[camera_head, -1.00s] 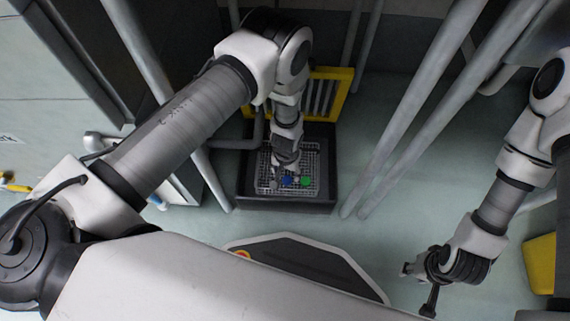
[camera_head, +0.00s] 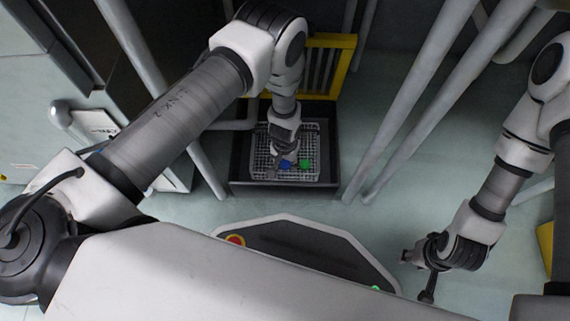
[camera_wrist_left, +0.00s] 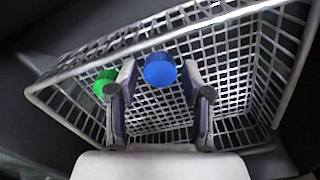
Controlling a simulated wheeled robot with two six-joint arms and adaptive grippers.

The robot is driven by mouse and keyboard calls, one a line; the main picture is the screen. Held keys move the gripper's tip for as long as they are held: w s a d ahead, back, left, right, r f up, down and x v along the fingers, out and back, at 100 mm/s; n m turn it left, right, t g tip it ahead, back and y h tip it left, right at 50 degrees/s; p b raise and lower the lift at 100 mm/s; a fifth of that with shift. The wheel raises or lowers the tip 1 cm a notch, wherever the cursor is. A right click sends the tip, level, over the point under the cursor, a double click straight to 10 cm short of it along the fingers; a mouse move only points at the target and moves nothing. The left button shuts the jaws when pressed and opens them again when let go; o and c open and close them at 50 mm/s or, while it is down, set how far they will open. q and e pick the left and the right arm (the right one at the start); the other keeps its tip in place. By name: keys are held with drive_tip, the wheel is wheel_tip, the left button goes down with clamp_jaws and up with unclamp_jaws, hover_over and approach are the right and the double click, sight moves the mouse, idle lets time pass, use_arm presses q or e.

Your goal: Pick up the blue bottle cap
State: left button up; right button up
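The blue bottle cap (camera_head: 286,164) lies in a white wire basket (camera_head: 314,172) near its front side. It also shows in the left wrist view (camera_wrist_left: 160,70), round and bright blue. My left gripper (camera_head: 283,155) reaches down into the basket. In the wrist view its two fingers (camera_wrist_left: 160,90) stand apart, with the blue cap seen in the gap between their tips. I see no clear contact with the cap. My right gripper (camera_head: 428,285) hangs over the floor at the right, far from the basket; its fingers are too small to read.
A green cap (camera_head: 305,164) lies just right of the blue one; in the wrist view it is outside the left finger (camera_wrist_left: 104,84). The basket sits in a dark tote (camera_head: 282,188). A yellow frame (camera_head: 340,66) stands behind. Grey posts (camera_head: 410,90) rise on both sides.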

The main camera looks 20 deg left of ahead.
use_arm(q)
drive_tip(key=c, duration=0.3)
